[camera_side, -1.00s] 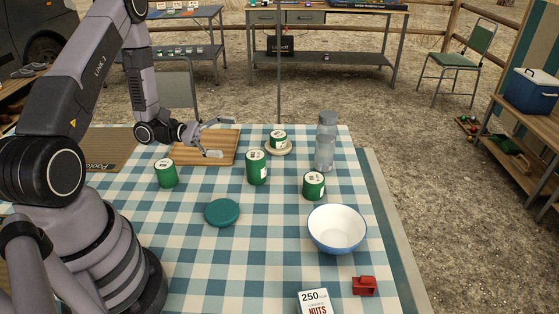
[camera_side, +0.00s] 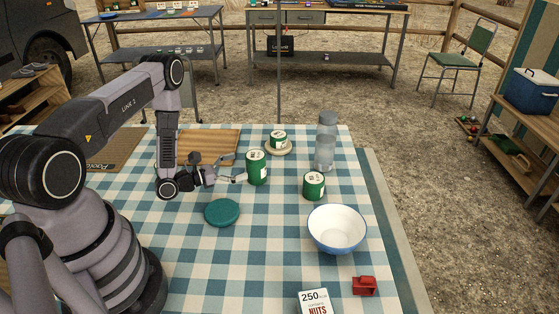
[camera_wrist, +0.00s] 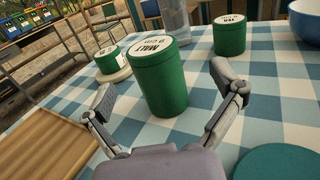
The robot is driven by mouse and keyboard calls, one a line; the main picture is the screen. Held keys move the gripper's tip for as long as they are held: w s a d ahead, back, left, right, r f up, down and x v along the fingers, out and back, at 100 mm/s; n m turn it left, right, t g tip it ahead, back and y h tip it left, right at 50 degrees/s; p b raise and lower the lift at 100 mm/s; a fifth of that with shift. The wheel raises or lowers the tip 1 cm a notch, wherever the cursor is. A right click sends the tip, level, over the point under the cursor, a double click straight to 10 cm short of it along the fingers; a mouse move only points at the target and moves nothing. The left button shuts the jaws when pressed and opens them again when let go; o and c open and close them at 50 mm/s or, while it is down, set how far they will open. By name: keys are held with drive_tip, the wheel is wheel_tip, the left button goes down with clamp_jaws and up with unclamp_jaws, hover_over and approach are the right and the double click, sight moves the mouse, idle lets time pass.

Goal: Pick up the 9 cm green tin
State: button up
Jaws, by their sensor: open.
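The 9 cm green tin (camera_side: 257,168) is the tallest one and stands upright on the checked cloth. In the wrist view the tin (camera_wrist: 159,80) shows a white lid reading "MALT 9 cm". My gripper (camera_side: 237,167) is open and low over the cloth, to the left of the tin in the side view. Its fingers point at the tin, with the tips close to its side. In the wrist view the tin appears between the two spread fingers. I cannot tell if either finger touches it.
A shorter green tin (camera_side: 314,186) stands to the right; another (camera_side: 278,138) sits on a saucer (camera_side: 279,150) behind. A bottle (camera_side: 326,142), bowl (camera_side: 337,229), teal disc (camera_side: 222,212), wooden board (camera_side: 215,145), red object (camera_side: 364,286) and nuts box (camera_side: 314,302) are around.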

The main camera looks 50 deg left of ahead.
sight(256, 159)
drive_tip(key=x, duration=0.5)
drive_tip(key=shift+w+a, duration=0.25)
drive_tip(key=shift+w, duration=0.15)
drive_tip(key=c, duration=1.4)
